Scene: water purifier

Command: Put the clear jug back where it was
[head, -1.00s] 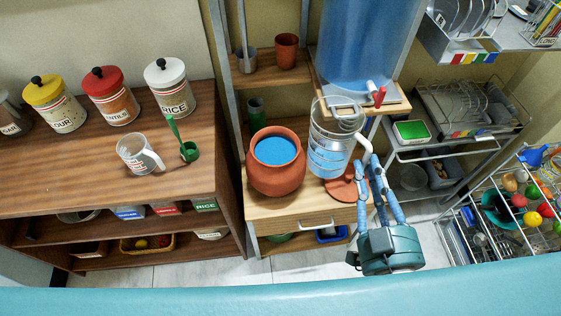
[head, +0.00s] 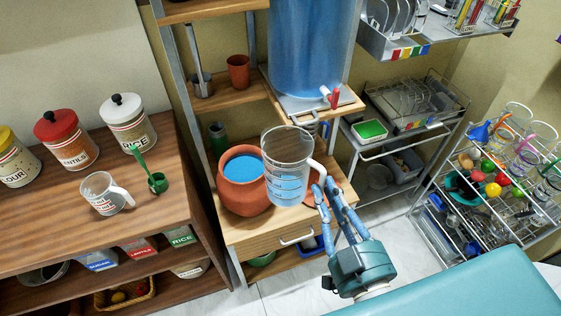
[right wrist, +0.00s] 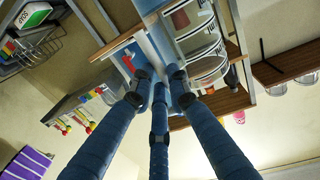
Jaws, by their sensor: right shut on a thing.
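The clear jug (head: 286,172), a tall see-through one with blue bands and a pale handle, is in the middle of the head view. My right gripper (head: 325,190) is shut on its handle, on the right side of the jug. The jug looks nearly upright, in front of the wooden stand's lower shelf; I cannot tell if its base touches anything. In the right wrist view my fingers (right wrist: 163,85) close together below the clear jug (right wrist: 198,45). A smaller clear measuring jug (head: 100,195) with red marks stands on the left counter. My left gripper is not in view.
A clay pot (head: 240,197) of blue water stands left of the held jug. The blue water tank (head: 308,50) with a red tap (head: 333,97) is above and behind. The left counter (head: 50,232) has free room in front. A wire rack (head: 440,215) stands right.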

